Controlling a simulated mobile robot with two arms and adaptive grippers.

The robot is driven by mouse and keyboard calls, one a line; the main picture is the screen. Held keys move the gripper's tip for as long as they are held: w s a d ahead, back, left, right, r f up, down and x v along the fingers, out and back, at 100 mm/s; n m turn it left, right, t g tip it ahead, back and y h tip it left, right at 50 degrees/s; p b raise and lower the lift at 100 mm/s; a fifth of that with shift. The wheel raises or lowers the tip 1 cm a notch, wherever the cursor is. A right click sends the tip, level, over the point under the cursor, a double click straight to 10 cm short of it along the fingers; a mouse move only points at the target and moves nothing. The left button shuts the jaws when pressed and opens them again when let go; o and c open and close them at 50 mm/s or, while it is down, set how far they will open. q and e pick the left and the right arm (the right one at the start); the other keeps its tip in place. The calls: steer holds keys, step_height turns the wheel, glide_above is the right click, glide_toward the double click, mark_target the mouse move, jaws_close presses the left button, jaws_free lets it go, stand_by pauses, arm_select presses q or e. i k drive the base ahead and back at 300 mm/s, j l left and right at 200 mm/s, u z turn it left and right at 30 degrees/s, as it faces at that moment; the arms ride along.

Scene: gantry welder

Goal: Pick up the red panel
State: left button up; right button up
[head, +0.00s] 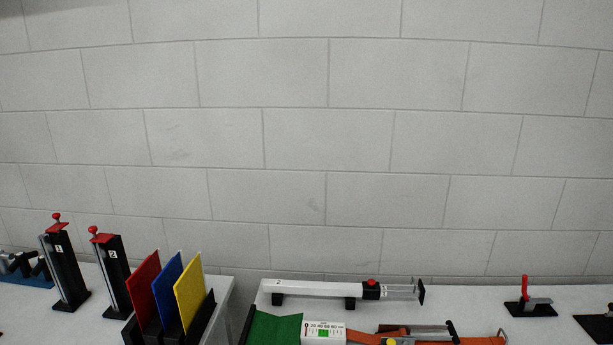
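The red panel (143,290) stands upright and slightly tilted in a black rack (203,318) at the lower left of the head view. It is the leftmost of three panels, with a blue panel (168,295) and a yellow panel (189,296) to its right. The lower part of the rack is cut off by the picture's bottom edge. Neither of my grippers shows in the head view.
Two black posts with red tops, marked 1 (66,270) and 2 (113,270), stand left of the rack. A gap separates this table from another with a white bar device (315,289), a green sheet (274,328) and a red-levered clamp (530,304).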

mark_target(139, 285)
steer(key=u, duration=1.4)
steer(key=i+j+z, duration=0.1)
steer(key=j, duration=0.2)
steer(key=i+j, duration=0.25)
steer(key=i+j+z, duration=0.15)
steer(key=j, duration=0.2)
steer(key=i+j, duration=0.15)
steer(key=j, duration=0.15)
steer(key=z, duration=0.05)
